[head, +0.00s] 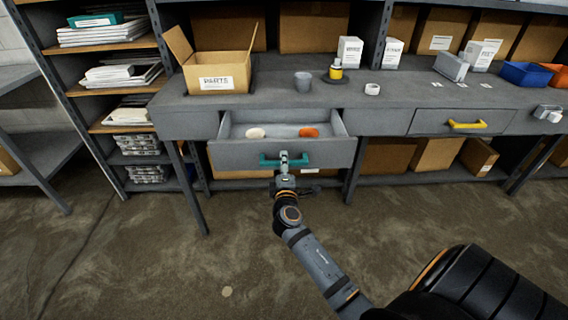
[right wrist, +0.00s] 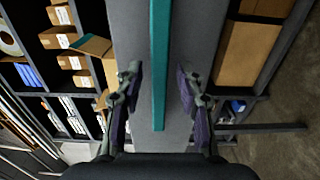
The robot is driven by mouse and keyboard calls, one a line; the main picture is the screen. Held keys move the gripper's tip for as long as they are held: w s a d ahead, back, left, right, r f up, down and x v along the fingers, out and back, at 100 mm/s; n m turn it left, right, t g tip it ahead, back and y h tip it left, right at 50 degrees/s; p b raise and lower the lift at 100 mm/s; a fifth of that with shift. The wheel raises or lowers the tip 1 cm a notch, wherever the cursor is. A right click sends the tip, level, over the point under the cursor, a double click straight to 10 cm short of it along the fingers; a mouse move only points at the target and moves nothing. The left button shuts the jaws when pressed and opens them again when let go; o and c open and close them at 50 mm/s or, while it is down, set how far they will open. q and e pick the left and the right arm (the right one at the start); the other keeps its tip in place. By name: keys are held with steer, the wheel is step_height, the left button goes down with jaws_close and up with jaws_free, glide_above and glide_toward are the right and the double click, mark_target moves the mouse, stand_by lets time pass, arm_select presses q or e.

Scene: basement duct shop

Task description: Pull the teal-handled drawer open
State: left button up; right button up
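The teal handle (head: 267,161) is on the front of a grey drawer (head: 232,155) that stands pulled out from the workbench. Its inside shows a cream oval item (head: 256,133) and an orange item (head: 308,132). My right gripper (head: 284,157) is at the middle of the handle. In the right wrist view the teal handle (right wrist: 159,60) runs between the two fingers of my right gripper (right wrist: 158,78), with a visible gap on each side, so it is open around the handle. My left gripper is in neither view.
A second drawer with a yellow handle (head: 467,124) is shut at the right. The floor (head: 150,260) in front is clear.

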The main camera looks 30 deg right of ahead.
steer(key=v, duration=0.7)
steer(key=s+a+f+m+g+y+p, duration=0.1)
steer(key=s+a+f+g+y+p, duration=0.2)
steer(key=f, duration=1.1)
steer(key=s+a+f+m+g+y+p, duration=0.1)
steer(key=s+f+m+g+y+p, duration=0.3)
steer(key=f, duration=1)
steer(key=s+f+m+g+p, duration=0.1)
steer(key=s+f, duration=0.4)
steer(key=s, duration=0.6)
steer(key=s+f+m+g+y+p, duration=0.1)
steer(key=s+f+m+g, duration=0.2)
steer(key=s, duration=0.9)
steer(key=s+f+m+g+p, duration=0.1)
steer(key=s+f+m+g, duration=0.1)
steer(key=s+f, duration=0.6)
steer(key=s+g, duration=0.1)
steer(key=s, duration=0.3)
steer(key=shift+f+m+y+p, duration=0.25)
steer(key=shift+m+y+p, duration=0.05)
steer(key=shift+y+p, duration=0.1)
steer(key=shift+a, duration=0.1)
stand_by(0.5)
